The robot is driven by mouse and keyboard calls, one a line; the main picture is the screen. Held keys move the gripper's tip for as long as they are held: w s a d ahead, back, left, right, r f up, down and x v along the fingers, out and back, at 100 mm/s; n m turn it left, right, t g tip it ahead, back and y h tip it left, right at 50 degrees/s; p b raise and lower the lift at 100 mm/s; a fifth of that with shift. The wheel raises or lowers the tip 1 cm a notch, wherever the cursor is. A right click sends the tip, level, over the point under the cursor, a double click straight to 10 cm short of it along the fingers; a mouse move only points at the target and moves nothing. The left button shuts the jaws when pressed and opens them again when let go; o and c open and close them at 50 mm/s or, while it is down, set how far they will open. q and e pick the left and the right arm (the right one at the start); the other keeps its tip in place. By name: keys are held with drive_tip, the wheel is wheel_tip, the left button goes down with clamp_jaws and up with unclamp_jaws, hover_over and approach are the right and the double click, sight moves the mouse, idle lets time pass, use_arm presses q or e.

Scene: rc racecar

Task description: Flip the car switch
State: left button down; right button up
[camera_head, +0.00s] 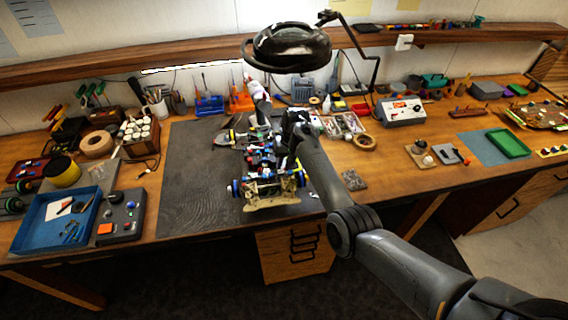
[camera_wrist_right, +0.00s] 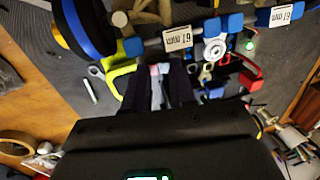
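The RC car (camera_head: 268,172) is an open chassis with blue wheels on the dark mat (camera_head: 190,185). My right gripper (camera_head: 290,128) is low over the car's right side; its fingertips are hidden there by the arm. In the right wrist view, its two dark fingers (camera_wrist_right: 158,88) point at the car, with pink and pale grey parts showing in the narrow gap. Whether they grip these parts is unclear. A car wheel (camera_wrist_right: 85,28), a red part (camera_wrist_right: 250,80) and a small green light (camera_wrist_right: 249,45) also show. I cannot pick out the switch. My left gripper is not in view.
A black lamp (camera_head: 290,48) hangs over the back of the bench. A blue tray (camera_head: 55,222) and a grey control box (camera_head: 120,215) lie left of the mat. The mat's left part is clear.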

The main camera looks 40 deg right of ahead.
clamp_jaws()
drive_tip(key=shift+a+r+h+p, duration=0.15)
drive_tip(key=shift+h+p, duration=0.25)
drive_tip(key=shift+w+a+g+h, duration=0.15)
drive_tip(key=shift+w+g+h, duration=0.05)
drive_tip(key=shift+g+h, duration=0.35)
drive_tip(key=shift+w+a+f+g+h, duration=0.15)
drive_tip(key=shift+g+h, duration=0.15)
drive_tip(key=shift+h, duration=0.3)
drive_tip(key=shift+a+f+g+h, duration=0.15)
drive_tip(key=shift+g+h, duration=0.1)
drive_tip(key=shift+h, duration=0.3)
drive_tip(key=shift+r, duration=0.1)
drive_tip(key=o, duration=0.5)
unclamp_jaws()
drive_tip(key=shift+o, duration=0.2)
drive_tip(key=shift+r, duration=0.2)
